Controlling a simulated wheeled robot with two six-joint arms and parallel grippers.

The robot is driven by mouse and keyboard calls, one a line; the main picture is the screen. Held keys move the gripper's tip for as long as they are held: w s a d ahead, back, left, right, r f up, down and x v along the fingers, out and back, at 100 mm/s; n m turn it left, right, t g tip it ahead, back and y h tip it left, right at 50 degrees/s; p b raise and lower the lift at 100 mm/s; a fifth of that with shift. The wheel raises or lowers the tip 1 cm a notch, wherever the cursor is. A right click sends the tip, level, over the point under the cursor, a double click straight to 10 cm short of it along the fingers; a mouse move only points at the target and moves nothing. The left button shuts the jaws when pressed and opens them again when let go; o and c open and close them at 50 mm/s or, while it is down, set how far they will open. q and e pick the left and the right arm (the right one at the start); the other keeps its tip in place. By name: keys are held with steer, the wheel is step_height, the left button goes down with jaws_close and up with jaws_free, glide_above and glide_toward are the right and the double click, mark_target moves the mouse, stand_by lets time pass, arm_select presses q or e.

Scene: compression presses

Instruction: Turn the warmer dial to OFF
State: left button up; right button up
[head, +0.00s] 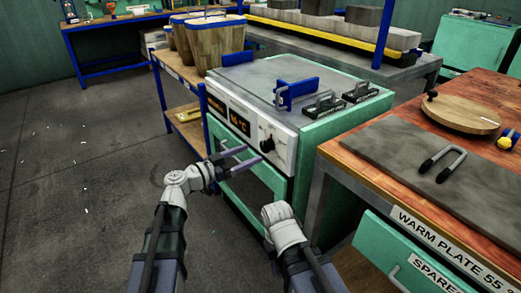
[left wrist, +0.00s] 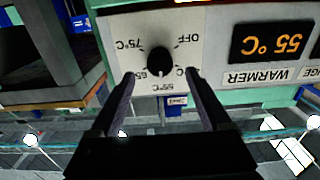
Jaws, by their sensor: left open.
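The warmer dial (head: 267,145) is a black round knob on the white front panel of the green warmer (head: 305,85). In the left wrist view, which is upside down, the dial (left wrist: 160,60) carries a white mark on the side toward the 55°C label. The OFF label (left wrist: 187,39) is on the knob's opposite side, beside 75°C. My left gripper (head: 252,156) is open, its two fingers pointing at the dial. In the left wrist view the gripper's fingertips (left wrist: 160,74) stand either side of the knob's lower part; contact cannot be told. The right gripper is not visible.
The warmer display (left wrist: 275,43) reads 55 °C. A door handle (head: 232,151) lies below the panel, close to my left gripper. A wooden workbench (head: 380,140) with a grey plate stands at right. A shelf with wooden baskets (head: 208,45) is behind left. The floor at left is open.

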mark_target(263, 148)
arm_select(q)
steer(key=shift+x, duration=2.65)
jaws_close()
